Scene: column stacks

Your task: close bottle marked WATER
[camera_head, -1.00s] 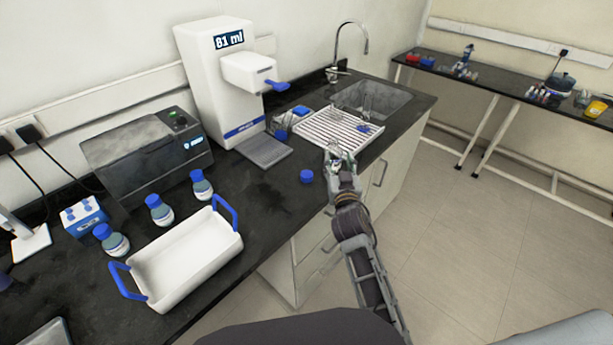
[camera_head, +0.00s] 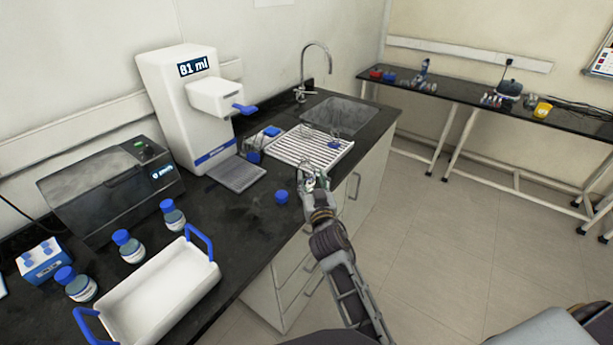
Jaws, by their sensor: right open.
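Three blue-capped bottles stand on the black counter at the left: one near the tray's left end (camera_head: 78,285), one in the middle (camera_head: 129,247), one farther right (camera_head: 173,216). Their labels are too small to read, so I cannot tell which is marked WATER. A loose blue cap (camera_head: 281,197) lies on the counter near its front edge. My right gripper (camera_head: 312,174) is open over the front edge of the white drying rack (camera_head: 308,150), to the right of the loose cap. Whether anything stands between its fingers is too small to tell. My left gripper is not in view.
A white tray (camera_head: 160,300) with blue handles is in front of the bottles. A white dispenser (camera_head: 183,110) reading 81 ml and a dark grey machine (camera_head: 110,190) stand at the back. A sink (camera_head: 350,112) lies beyond the rack. The counter between tray and cap is clear.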

